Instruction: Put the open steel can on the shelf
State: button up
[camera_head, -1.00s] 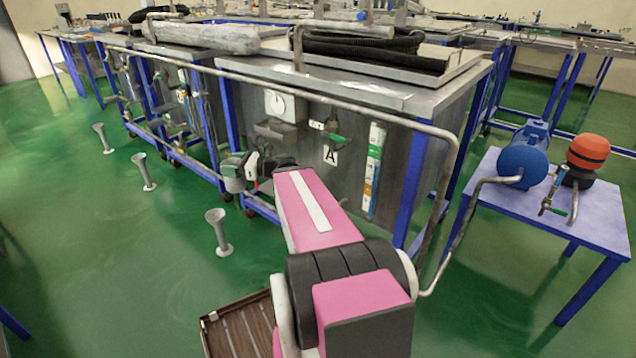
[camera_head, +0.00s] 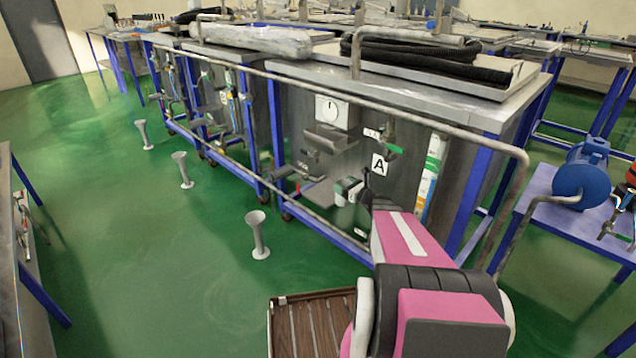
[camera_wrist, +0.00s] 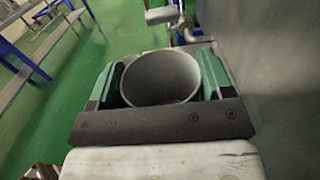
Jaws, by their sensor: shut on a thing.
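My gripper (camera_wrist: 161,80) is shut on the open steel can (camera_wrist: 160,80), a grey cylinder with its round mouth facing the wrist camera. The green finger pads press on its left and right sides. In the head view my gripper (camera_head: 351,188) is small, at the end of the pink arm, in front of the tank panel below the letter A; the can is hard to make out there. A small grey ledge (camera_head: 326,139) juts from the panel under the dial, up and left of my gripper. I cannot tell whether it is the shelf.
A steel tank (camera_head: 455,110) with blue legs and a front pipe rail stands close to the arm. A blue table (camera_head: 545,190) with a blue motor (camera_head: 582,172) is at right. A flared grey stand (camera_head: 257,235) is on the green floor, which is largely clear at left.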

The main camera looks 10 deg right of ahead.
jog(key=x, duration=1)
jog(key=f+x, duration=0.1)
jog(key=x, duration=0.4)
jog(key=shift+w+a+f, duration=0.15)
jog(key=shift+w+a, duration=0.15)
jog(key=shift+f, duration=0.1)
jog(key=shift+f, duration=0.15)
jog(key=o, duration=1.2)
